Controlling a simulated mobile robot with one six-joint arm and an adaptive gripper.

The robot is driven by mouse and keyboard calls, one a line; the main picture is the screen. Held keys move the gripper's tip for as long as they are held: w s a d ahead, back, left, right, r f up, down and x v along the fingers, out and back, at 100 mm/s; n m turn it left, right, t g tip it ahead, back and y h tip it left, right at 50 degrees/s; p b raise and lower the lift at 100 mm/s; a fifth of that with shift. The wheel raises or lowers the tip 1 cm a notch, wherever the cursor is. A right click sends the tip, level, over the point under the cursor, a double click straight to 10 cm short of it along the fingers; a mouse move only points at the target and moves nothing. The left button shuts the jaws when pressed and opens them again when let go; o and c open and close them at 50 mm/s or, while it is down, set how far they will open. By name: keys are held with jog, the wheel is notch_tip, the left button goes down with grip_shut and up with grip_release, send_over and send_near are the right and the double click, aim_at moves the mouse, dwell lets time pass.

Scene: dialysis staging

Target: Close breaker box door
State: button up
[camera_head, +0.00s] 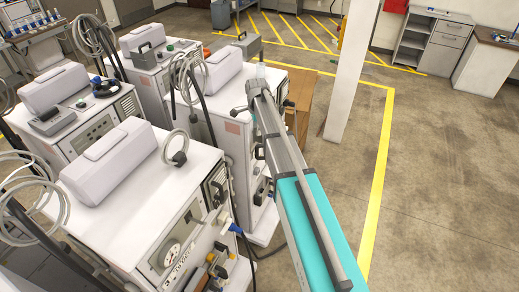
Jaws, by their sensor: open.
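I cannot pick out a breaker box or its door in the head view. A long grey and teal link (318,235), which looks like part of my own arm, runs from the bottom right up to the middle of the picture. Its far end lies in front of a white machine. I cannot make out my gripper or its fingers there.
Several white dialysis machines (118,160) with hoses and cables crowd the left. A white post (350,75) stands right of centre. Grey cabinets (433,42) and a wood-topped cabinet (490,65) stand at the back right. The floor (445,190) right of the yellow line (381,170) is clear.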

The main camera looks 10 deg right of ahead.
aim_at(257, 147)
jog(key=shift+f, duration=0.15)
notch_tip(257, 147, down, 14)
jog(key=b, duration=1.4)
jog(key=shift+r, duration=0.2)
dwell(0.5)
grip_shut()
jog(key=shift+d, duration=0.5)
jog(key=shift+a, duration=0.65)
jog(key=shift+d, duration=0.15)
